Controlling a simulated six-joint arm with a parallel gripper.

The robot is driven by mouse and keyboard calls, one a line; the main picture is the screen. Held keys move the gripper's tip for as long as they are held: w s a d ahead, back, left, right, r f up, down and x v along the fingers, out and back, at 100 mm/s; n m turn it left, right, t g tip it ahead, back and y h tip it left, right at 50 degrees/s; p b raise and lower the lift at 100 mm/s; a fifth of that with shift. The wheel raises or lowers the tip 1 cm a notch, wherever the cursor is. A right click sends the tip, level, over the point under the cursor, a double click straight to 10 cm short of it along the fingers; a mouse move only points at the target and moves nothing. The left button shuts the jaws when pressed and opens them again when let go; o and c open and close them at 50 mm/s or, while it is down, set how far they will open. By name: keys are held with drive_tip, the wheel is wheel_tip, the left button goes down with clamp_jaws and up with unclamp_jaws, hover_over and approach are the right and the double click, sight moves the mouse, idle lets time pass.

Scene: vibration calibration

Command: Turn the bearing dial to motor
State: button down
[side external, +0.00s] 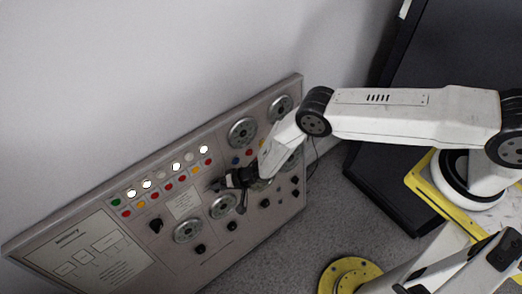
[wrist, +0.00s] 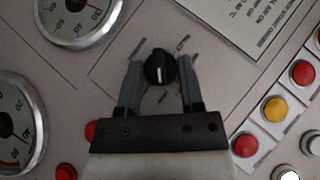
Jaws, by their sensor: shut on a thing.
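The bearing dial, a round black knob (wrist: 160,68) with a pale pointer line, sits on the grey panel between my fingers in the wrist view. The pointer line runs roughly up and down the picture. The small labels around the knob are too blurred to read. My gripper (wrist: 160,63) has one finger on each side of the knob and is shut on it. In the side external view my gripper (side external: 222,184) is at the middle of the panel, and it hides the knob there.
The panel (side external: 75,225) leans near the wall. Round gauges (side external: 242,132) and another gauge (side external: 188,230) lie around my gripper. Red and yellow buttons, such as a yellow button (wrist: 275,109), are close on the right in the wrist view. A black knob (side external: 156,225) stands left of my gripper.

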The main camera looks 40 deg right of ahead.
drive_tip(key=shift+d+f+m+t+y, duration=0.2)
drive_tip(key=shift+m+t+y, duration=0.2)
drive_tip(key=shift+m+y, duration=0.45)
drive_tip(key=shift+f+m+t+y, duration=0.1)
drive_tip(key=shift+m+t+y, duration=0.8)
drive_tip(key=shift+y, duration=0.35)
drive_tip(key=shift+m+y, duration=0.3)
drive_tip(key=shift+m, duration=0.05)
drive_tip(key=shift+c, duration=1.2)
unclamp_jaws()
drive_tip(key=shift+s+d, duration=0.2)
drive_tip(key=shift+d, duration=0.1)
drive_tip(key=v, duration=0.7)
